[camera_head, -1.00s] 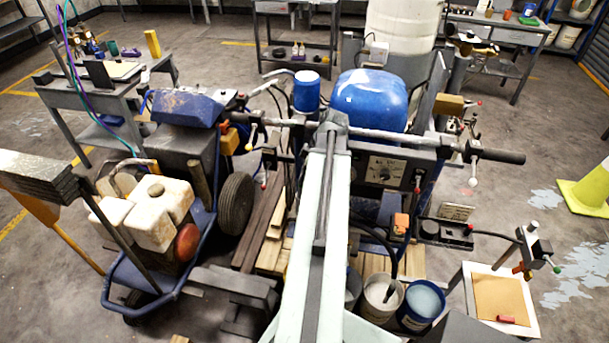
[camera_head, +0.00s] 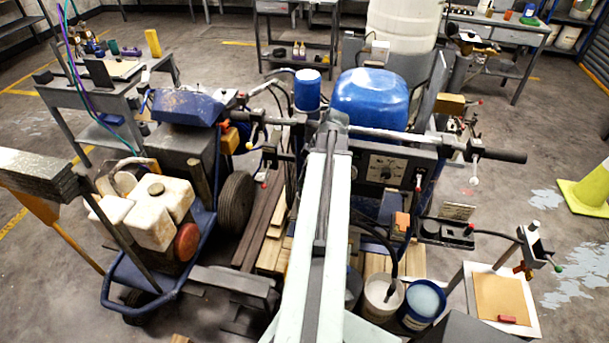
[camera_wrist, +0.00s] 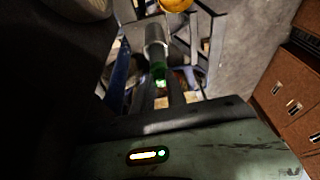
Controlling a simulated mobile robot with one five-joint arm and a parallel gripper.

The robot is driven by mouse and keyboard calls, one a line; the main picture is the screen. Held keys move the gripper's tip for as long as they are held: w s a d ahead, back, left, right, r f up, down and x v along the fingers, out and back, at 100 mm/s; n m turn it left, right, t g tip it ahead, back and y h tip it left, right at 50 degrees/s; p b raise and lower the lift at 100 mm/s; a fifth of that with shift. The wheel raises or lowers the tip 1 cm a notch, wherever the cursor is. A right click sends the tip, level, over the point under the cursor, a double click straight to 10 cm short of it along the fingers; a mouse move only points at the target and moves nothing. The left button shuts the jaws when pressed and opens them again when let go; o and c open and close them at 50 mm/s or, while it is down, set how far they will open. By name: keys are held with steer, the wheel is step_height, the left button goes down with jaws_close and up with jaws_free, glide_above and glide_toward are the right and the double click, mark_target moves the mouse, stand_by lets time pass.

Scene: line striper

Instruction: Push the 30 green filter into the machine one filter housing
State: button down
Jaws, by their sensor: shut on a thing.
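In the wrist view, a green filter (camera_wrist: 158,71) shows just beyond the fingers of my gripper (camera_wrist: 170,95), in line with a grey cylindrical housing (camera_wrist: 154,40). My gripper is shut on the filter's near end. The filter's far end meets the housing or overlaps it; the dim picture does not show how deep it sits. In the head view, my arm covers the middle of a striping machine with a blue tank (camera_head: 368,98) and a handlebar (camera_head: 385,135). My gripper, the filter and the housing are hidden there.
A second machine with a blue frame and white tank (camera_head: 152,212) stands at the left. Two buckets (camera_head: 421,302) and a small stand with a tan board (camera_head: 499,300) are at the lower right. A yellow-green cone (camera_head: 588,190) stands farther right.

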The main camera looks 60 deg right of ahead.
steer(key=shift+d+r, duration=0.15)
steer(key=shift+r, duration=0.1)
steer(key=c, duration=0.9)
jaws_free()
steer(key=shift+c, duration=0.2)
steer(key=p+v, duration=0.7)
steer(key=shift+s, duration=0.15)
